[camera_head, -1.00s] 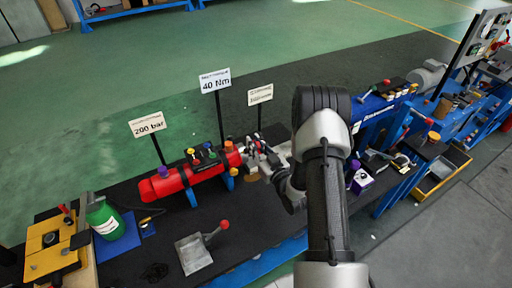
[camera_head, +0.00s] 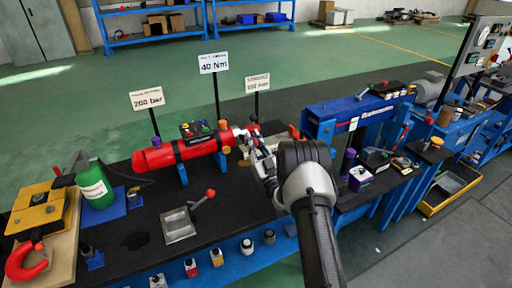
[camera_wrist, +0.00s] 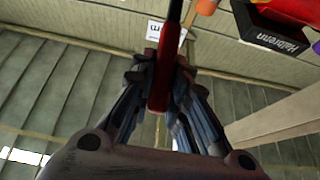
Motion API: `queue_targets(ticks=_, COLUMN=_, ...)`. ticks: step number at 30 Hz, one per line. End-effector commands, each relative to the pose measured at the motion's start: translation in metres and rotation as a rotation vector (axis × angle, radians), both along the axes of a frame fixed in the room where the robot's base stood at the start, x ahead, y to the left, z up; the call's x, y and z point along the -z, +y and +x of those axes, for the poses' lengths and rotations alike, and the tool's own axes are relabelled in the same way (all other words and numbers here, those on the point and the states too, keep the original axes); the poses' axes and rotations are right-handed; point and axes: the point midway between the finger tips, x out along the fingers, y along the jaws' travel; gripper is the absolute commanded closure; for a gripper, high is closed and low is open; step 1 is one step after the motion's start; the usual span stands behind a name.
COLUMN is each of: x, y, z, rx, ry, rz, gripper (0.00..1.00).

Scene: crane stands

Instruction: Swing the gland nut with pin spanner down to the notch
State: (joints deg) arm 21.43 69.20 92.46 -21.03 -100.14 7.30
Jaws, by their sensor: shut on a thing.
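A red cylinder (camera_head: 165,156) lies level on blue supports (camera_head: 182,174) on the bench. The gland nut and pin spanner at its right end are mostly hidden behind my gripper (camera_head: 254,146) and wrist in the head view. In the wrist view, my gripper (camera_wrist: 163,80) is shut on a dark red bar (camera_wrist: 166,62), which looks like the spanner's handle. The bar runs up out of the picture between the fingers. The notch cannot be made out in either view.
Signs (camera_head: 214,63) stand on thin posts behind the cylinder. A grey tray with a red-knobbed lever (camera_head: 180,226) lies in front. A green bottle (camera_head: 96,186) is at left. A blue press frame (camera_head: 360,108) stands close on the right. Dark bench top is clear between tray and cylinder.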

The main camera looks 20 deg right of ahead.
Motion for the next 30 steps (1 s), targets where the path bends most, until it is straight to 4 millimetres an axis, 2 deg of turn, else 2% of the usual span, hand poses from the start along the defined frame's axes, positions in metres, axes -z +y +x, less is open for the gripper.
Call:
queue_targets(ticks=1, x=0.0081, y=0.0005, z=0.0009, rx=0.000, ry=-0.008, rz=0.003, gripper=1.00)
queue_targets(ticks=6, x=0.0130, y=0.0006, z=0.0034, rx=-0.001, ry=-0.050, rz=0.004, gripper=1.00)
queue_targets(ticks=24, x=0.0142, y=0.0004, z=0.0050, rx=0.000, ry=-0.079, rz=0.004, gripper=1.00)
queue_targets(ticks=25, x=0.0142, y=0.0004, z=0.0050, rx=0.000, ry=-0.079, rz=0.004, gripper=0.83)
queue_targets(ticks=30, x=0.0135, y=0.0003, z=0.0050, rx=0.000, ry=-0.080, rz=0.004, gripper=0.72)
